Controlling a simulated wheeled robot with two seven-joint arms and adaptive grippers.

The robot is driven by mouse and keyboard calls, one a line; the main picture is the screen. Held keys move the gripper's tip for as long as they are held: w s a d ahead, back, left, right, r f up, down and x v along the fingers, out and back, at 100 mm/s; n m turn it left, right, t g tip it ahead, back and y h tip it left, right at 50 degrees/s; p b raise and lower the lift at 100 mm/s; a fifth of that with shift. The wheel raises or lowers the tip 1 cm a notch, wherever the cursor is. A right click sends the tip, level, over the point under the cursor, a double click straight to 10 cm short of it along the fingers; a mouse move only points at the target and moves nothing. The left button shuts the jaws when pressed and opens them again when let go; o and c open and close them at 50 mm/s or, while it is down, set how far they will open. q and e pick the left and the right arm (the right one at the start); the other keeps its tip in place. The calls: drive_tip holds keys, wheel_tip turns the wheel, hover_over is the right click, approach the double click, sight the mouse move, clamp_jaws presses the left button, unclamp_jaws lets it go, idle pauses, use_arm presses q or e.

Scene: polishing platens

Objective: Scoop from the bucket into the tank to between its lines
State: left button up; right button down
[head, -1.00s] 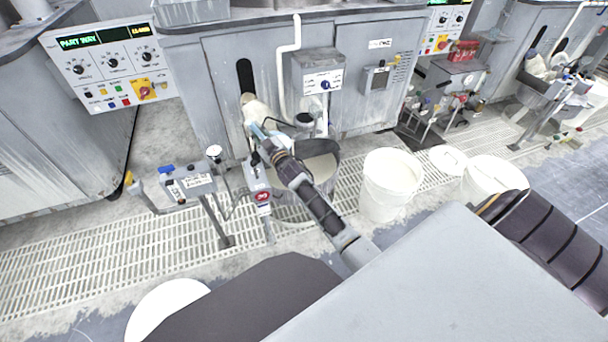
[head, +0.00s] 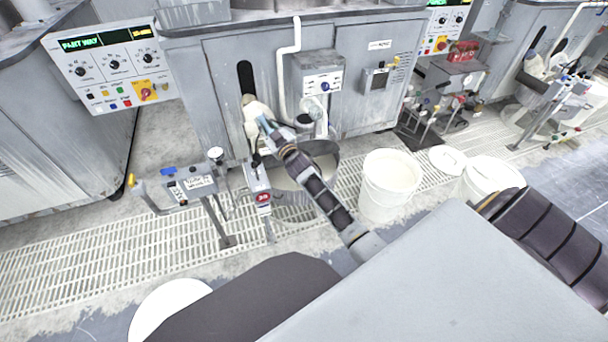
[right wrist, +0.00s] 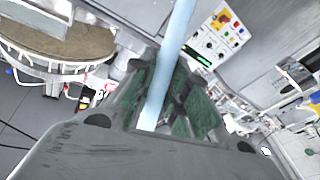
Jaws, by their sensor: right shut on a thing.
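My right gripper (head: 272,133) is shut on the light blue handle of the scoop (head: 263,121), above the left rim of the tank. The handle also shows in the right wrist view (right wrist: 165,65), running between the green finger pads. The scoop's bowl cannot be made out. The tank (head: 325,172) is a round, dark-rimmed tub with greyish contents, partly hidden by my right arm; its lines cannot be seen. The white bucket (head: 369,190) stands on the floor to the right of the tank, open, with cream-coloured contents. My left gripper is out of view.
A grey machine cabinet (head: 225,75) stands behind the tank, with a cream-coloured piece (head: 256,112) at its slot. A small label-bearing control stand (head: 190,188) is left of the tank. More white buckets (head: 490,175) stand at right.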

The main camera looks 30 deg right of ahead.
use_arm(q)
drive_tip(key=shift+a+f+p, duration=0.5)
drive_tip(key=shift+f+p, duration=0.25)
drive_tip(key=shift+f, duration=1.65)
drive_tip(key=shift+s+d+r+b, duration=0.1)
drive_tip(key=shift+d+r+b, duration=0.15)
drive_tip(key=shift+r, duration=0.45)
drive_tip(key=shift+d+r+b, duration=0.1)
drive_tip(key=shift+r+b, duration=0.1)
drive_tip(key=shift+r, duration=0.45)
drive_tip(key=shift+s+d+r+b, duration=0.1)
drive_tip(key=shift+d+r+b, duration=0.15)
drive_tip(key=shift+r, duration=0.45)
use_arm(e)
drive_tip(key=s+d+r+m+h, duration=0.1)
drive_tip(key=d+r+m, duration=0.3)
drive_tip(key=d, duration=0.4)
drive_tip(key=shift+s+r+m+t, duration=0.15)
drive_tip(key=shift+s+m+t, duration=0.15)
drive_tip(key=shift+s+t, duration=0.1)
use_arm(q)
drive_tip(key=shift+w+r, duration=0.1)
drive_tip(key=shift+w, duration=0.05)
use_arm(e)
drive_tip(key=shift+d, duration=0.1)
